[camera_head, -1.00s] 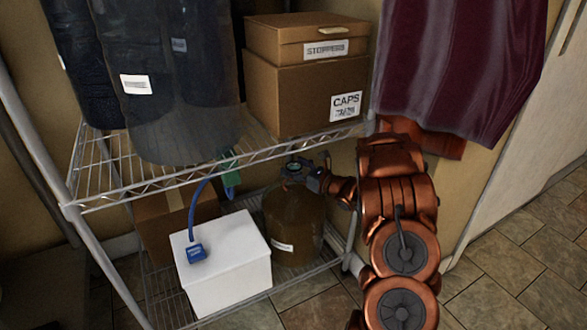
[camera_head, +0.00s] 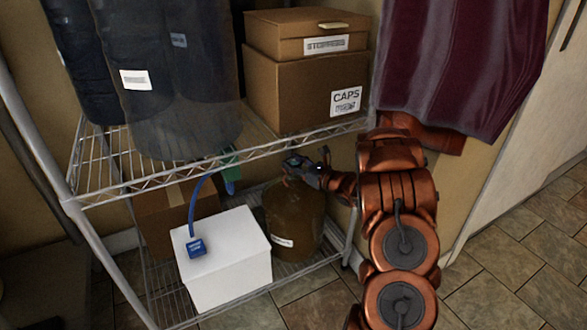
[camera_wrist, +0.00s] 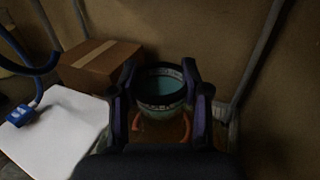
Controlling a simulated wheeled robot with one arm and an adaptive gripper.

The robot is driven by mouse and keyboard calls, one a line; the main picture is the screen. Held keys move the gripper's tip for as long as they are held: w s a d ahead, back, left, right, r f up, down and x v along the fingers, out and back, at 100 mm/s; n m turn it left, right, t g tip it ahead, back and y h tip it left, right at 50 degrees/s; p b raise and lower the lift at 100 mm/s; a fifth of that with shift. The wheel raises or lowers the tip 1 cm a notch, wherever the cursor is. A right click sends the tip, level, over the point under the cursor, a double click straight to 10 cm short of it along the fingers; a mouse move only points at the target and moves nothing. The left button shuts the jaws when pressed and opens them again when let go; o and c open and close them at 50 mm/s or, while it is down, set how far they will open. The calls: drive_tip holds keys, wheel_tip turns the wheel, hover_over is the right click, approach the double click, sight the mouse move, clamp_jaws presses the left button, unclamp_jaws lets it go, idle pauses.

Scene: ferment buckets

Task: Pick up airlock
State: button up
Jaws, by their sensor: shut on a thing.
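The airlock (camera_wrist: 162,88) appears in the wrist view as a round cup with a dark marked rim and a teal inside. My gripper (camera_wrist: 160,70) has a dark finger on each side of it and is shut on it. In the head view my gripper (camera_head: 303,167) is over the top of the brown jug (camera_head: 292,225), under the upper shelf. The airlock is small and dark there, mostly covered by the fingers. I cannot tell whether its lower end is clear of the jug.
A white box (camera_head: 228,265) with a blue tag (camera_head: 196,247) on a blue strap stands left of the jug. A cardboard box (camera_head: 160,222) is behind it. The wire upper shelf (camera_head: 150,184) carries cartons (camera_head: 290,95) close above my gripper. A maroon cloth (camera_head: 450,70) hangs at right.

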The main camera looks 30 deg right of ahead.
drive_tip(key=shift+r+b, duration=1.1)
drive_tip(key=shift+r, duration=0.3)
drive_tip(key=shift+s+r+b, duration=0.2)
drive_tip(key=shift+s+b, duration=0.05)
drive_tip(key=shift+b, duration=0.2)
drive_tip(key=s+a+r+b, duration=0.1)
drive_tip(key=s+b, duration=0.8)
drive_tip(key=s, duration=0.6)
drive_tip(key=shift+r, duration=0.4)
drive_tip(key=shift+w+d+f, duration=0.15)
drive_tip(key=shift+w+f, duration=0.3)
drive_tip(key=shift+w, duration=1.85)
drive_tip(key=shift+w+d+f, duration=0.2)
drive_tip(key=shift+w+f, duration=0.25)
drive_tip(key=shift+w, duration=1.9)
drive_tip(key=shift+w+d+f, duration=0.15)
drive_tip(key=shift+w+f, duration=0.3)
drive_tip(key=shift+w, duration=1.85)
